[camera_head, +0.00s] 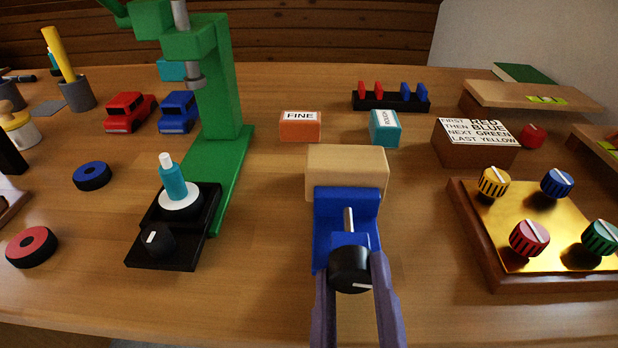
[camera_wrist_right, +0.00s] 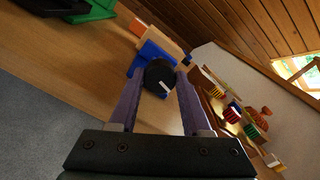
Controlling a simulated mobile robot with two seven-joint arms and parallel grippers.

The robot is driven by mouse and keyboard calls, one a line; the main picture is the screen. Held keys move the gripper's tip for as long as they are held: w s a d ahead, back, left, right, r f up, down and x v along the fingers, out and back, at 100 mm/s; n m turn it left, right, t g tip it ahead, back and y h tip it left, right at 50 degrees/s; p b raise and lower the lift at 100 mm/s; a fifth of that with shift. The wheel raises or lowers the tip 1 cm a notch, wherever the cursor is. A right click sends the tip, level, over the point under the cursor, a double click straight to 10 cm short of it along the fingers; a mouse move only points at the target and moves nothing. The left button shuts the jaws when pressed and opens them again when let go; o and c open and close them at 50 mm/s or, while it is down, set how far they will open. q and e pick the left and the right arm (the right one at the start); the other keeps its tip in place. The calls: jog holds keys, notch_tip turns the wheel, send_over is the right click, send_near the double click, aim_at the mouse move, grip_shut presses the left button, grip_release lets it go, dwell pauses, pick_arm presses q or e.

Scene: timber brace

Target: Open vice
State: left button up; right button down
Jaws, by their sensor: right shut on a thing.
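The blue vice (camera_head: 330,237) stands at the front middle of the table, with a tan wooden block (camera_head: 346,170) at its far end. A metal screw runs from it to a black knob (camera_head: 350,270) with a white mark. My right gripper (camera_head: 352,268) has its two purple fingers on either side of the knob, shut on it. In the right wrist view the black knob (camera_wrist_right: 160,76) sits between the fingertips, with the blue vice (camera_wrist_right: 150,50) behind it. My left gripper is not in view.
A brass panel (camera_head: 540,225) with coloured knobs lies to the right. Orange (camera_head: 300,127) and teal (camera_head: 385,128) labelled blocks sit behind the vice.

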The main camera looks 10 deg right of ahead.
jog(key=shift+c, duration=1.8)
grip_release()
jog(key=v, duration=1)
